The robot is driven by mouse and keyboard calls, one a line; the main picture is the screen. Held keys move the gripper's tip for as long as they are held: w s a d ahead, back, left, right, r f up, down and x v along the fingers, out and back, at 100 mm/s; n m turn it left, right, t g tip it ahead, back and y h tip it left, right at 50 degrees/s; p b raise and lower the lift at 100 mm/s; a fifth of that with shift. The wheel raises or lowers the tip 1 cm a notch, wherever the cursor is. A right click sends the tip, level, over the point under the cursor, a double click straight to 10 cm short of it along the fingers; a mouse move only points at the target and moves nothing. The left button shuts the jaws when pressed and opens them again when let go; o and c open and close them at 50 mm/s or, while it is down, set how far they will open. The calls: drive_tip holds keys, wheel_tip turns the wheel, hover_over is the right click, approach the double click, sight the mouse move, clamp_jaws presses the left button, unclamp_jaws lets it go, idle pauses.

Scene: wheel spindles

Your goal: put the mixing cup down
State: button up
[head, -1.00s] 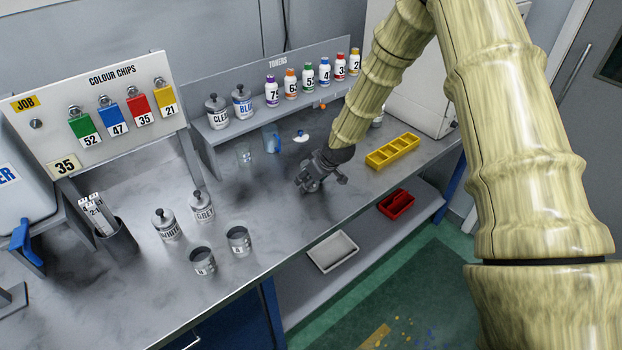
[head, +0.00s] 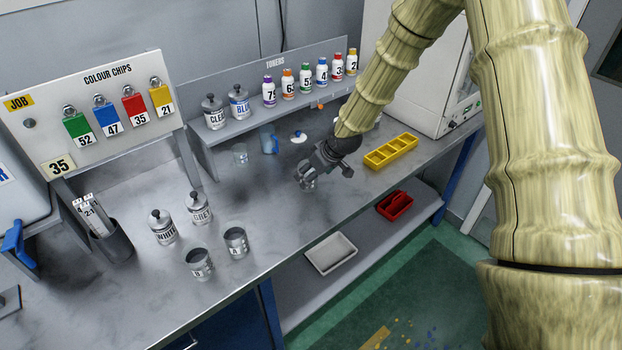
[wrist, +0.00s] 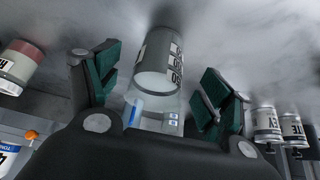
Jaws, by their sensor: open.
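The mixing cup (wrist: 158,58) is a clear, greyish cup with dark printed numbers. In the wrist view it stands on the bench between the two green-padded fingers of my gripper (wrist: 160,85). The fingers are open, with a gap showing on each side of the cup. In the head view my gripper (head: 308,178) is low over the middle of the grey bench (head: 270,215), and the cup (head: 309,185) shows only as a small pale shape at the fingers.
A clear vessel (head: 240,154), a blue jug (head: 269,140) and a white-topped item (head: 299,137) stand behind my gripper. The yellow tray (head: 391,151) is to the right. Grey tins (head: 200,208) and open cups (head: 236,242) stand to the left. Bare bench lies in front.

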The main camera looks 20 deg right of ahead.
drive_tip(key=b+v, duration=0.1)
drive_tip(key=v, duration=0.6)
drive_tip(key=shift+b, duration=0.3)
